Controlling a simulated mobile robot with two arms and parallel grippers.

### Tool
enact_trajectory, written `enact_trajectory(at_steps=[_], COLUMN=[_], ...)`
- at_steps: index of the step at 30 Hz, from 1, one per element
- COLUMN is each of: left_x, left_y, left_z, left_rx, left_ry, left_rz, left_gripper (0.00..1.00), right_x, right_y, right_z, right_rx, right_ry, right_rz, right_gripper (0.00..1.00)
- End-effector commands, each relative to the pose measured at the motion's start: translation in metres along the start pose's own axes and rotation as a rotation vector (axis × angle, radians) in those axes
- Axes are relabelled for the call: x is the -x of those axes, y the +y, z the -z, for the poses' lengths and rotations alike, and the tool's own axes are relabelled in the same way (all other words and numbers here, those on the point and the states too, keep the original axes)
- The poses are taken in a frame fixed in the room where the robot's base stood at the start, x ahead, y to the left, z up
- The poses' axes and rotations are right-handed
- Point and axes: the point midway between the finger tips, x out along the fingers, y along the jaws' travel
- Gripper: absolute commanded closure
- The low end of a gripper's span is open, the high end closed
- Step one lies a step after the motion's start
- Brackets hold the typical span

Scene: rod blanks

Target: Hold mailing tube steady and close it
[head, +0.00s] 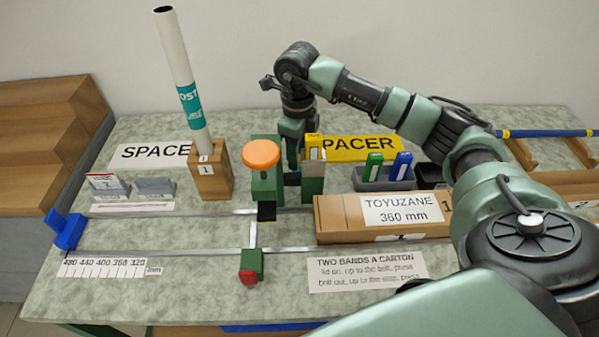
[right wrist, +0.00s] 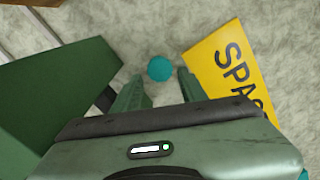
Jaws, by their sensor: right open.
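The white mailing tube (head: 174,55) with a teal label stands nearly upright in a wooden block (head: 211,172) at the back left of the bench. Its top end looks dark and open. My right gripper (head: 292,152) points down behind the green fixture, its fingertips partly hidden in the head view. In the right wrist view, my right gripper (right wrist: 160,80) is open and empty. A small round teal disc (right wrist: 159,68), perhaps the tube's cap, lies on the bench just beyond and between the fingertips. The disc is hidden in the head view. My left gripper is out of view.
A green fixture (head: 267,185) with an orange knob (head: 261,153) stands close to the left of my right gripper. A yellow sign (head: 358,148) is close on its right. A carton (head: 335,218), a grey bin (head: 372,179) and metal rails (head: 180,251) take up more of the bench.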

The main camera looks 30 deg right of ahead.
Motion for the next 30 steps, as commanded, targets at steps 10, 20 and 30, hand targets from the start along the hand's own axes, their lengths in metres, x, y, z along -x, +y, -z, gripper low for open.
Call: enact_trajectory(at_steps=[10, 20, 30], left_x=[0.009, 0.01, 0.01], left_y=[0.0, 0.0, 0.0], left_z=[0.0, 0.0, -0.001], left_rx=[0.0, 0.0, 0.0], left_ry=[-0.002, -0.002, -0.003], left_rz=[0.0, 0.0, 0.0], left_gripper=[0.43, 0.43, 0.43], right_x=[-0.026, -0.052, -0.052], right_y=[0.002, 0.001, 0.001], right_z=[0.001, 0.0, 0.0], right_rx=[-0.001, 0.0, 0.0], right_ry=[0.003, -0.001, 0.0], right_rz=[-0.003, 0.001, 0.001], right_gripper=[0.58, 0.58, 0.85])
